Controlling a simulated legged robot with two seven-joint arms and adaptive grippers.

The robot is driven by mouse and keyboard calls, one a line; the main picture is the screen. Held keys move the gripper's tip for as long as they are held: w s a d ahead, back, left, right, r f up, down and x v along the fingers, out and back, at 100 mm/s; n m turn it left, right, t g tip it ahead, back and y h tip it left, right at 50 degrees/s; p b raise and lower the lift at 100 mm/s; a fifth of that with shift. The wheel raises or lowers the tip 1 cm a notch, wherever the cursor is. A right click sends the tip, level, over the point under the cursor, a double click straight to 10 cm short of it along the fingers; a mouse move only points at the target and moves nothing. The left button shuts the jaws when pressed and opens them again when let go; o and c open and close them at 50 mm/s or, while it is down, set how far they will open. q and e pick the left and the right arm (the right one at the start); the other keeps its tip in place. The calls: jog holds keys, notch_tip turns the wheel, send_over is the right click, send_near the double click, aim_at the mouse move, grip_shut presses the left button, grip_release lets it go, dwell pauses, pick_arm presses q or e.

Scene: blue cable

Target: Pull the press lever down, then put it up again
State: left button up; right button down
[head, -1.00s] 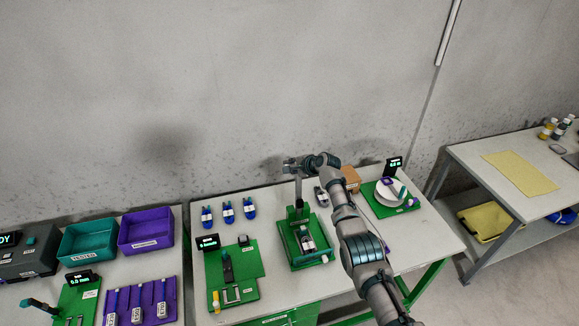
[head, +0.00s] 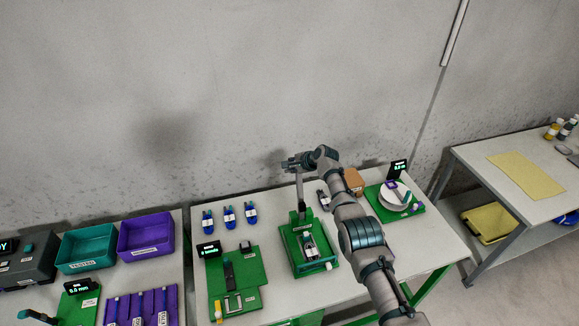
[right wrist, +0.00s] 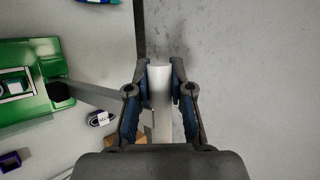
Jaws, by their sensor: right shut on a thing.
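The green press (head: 308,250) stands on the middle table, with a device with a white label in its bed. Its grey lever (head: 300,192) points up from the green post. My right gripper (head: 290,164) is at the lever's top end. In the right wrist view the gripper (right wrist: 159,85) is shut around the white lever handle (right wrist: 160,100), with a finger on each side. The lever's arm (right wrist: 85,93) runs left to the black pivot on the green press. My left gripper is not in view.
A green fixture with a display (head: 235,280) stands left of the press. A white round plate (head: 393,195) on a green base and a brown box (head: 353,181) are at the right.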

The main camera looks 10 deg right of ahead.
jog(key=c, duration=1)
grip_release()
jog(key=shift+s+f, duration=0.1)
jog(key=shift+f, duration=0.05)
jog(key=shift+d, duration=0.1)
jog(key=shift+s+d+r, duration=0.2)
jog(key=shift+d+r, duration=0.05)
jog(key=shift+r, duration=0.2)
jog(key=v, duration=1)
jog(key=shift+s+d+r, duration=0.1)
jog(key=shift+s+r, duration=0.1)
jog(key=shift+s, duration=0.15)
